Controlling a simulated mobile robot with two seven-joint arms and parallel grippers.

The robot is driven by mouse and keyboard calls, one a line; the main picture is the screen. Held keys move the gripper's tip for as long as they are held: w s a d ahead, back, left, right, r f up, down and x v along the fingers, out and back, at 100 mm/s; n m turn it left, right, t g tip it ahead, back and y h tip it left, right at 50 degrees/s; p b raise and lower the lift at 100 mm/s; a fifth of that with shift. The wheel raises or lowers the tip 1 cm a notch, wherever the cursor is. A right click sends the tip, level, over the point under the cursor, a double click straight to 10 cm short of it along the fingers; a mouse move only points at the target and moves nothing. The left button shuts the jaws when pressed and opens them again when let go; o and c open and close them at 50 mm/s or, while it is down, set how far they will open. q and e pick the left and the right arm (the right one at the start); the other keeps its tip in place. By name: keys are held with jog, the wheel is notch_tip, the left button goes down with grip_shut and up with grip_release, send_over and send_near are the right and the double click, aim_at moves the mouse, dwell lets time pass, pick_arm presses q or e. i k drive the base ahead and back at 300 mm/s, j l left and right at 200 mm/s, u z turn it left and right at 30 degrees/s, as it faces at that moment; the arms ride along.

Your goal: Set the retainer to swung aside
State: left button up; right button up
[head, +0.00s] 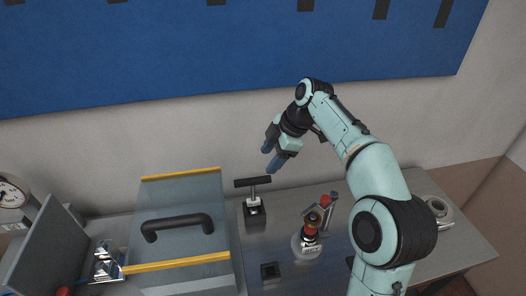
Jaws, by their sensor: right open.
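My right gripper (275,158) is open and empty, with its bluish fingers pointing down-left. It hangs in front of the wall, above the bench. A black crossbar on a short metal stem (254,182) stands on a dark block (254,212), below and left of the gripper and apart from it. To its right is a round-based fixture (309,247) with a reddish-brown top and an angled metal arm with red parts (322,207) beside it. I cannot tell for certain which of these is the retainer. My left gripper is not in view.
A clear cover with yellow edges and a black handle (177,226) stands at left. Further left are a grey panel (45,250), shiny metal parts (107,262) and a dial gauge (12,195). A pale ring-shaped object (439,210) lies at right.

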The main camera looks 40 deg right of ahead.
aim_at(327, 202)
jog(key=k, duration=1.5)
